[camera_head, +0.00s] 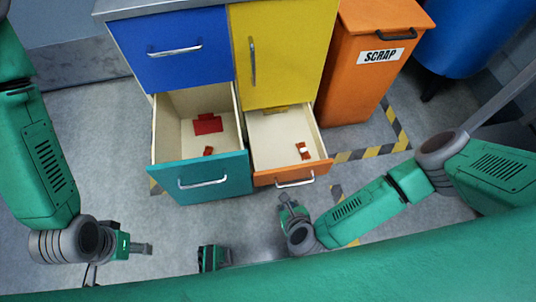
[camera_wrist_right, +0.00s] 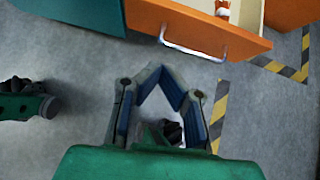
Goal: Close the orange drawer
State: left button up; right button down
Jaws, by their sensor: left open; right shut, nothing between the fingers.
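The orange drawer (camera_head: 290,174) is pulled out at the lower right of the cabinet, with a metal handle (camera_head: 295,182) on its front. It also shows at the top of the right wrist view (camera_wrist_right: 205,32). My right gripper (camera_head: 284,198) is just in front of the orange drawer, below its handle in the picture and apart from it. In the right wrist view its fingers (camera_wrist_right: 162,70) meet at the tips, with nothing between them. My left gripper (camera_head: 146,248) is open and empty at the lower left, away from the drawers.
A teal drawer (camera_head: 200,187) is also pulled out, left of the orange one. A blue drawer (camera_head: 172,48) and a yellow door (camera_head: 280,50) are closed above. An orange scrap bin (camera_head: 362,75) stands right of the cabinet. Floor in front is mostly clear, with striped tape (camera_head: 370,152).

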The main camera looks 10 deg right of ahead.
jog(key=m+b, duration=0.1)
jog(key=b, duration=0.5)
send_near(278, 174)
jog(key=x, duration=0.5)
jog(key=shift+a+f, duration=0.2)
jog(key=shift+f, duration=0.35)
jog(key=shift+w+r, duration=0.1)
jog(key=shift+w, duration=0.45)
pick_arm(q)
jog(key=f, duration=0.5)
jog(key=shift+w+d+f, duration=0.15)
jog(key=shift+w+f, duration=0.15)
jog(key=shift+f, duration=0.1)
pick_arm(e)
jog(key=shift+w+d, duration=0.1)
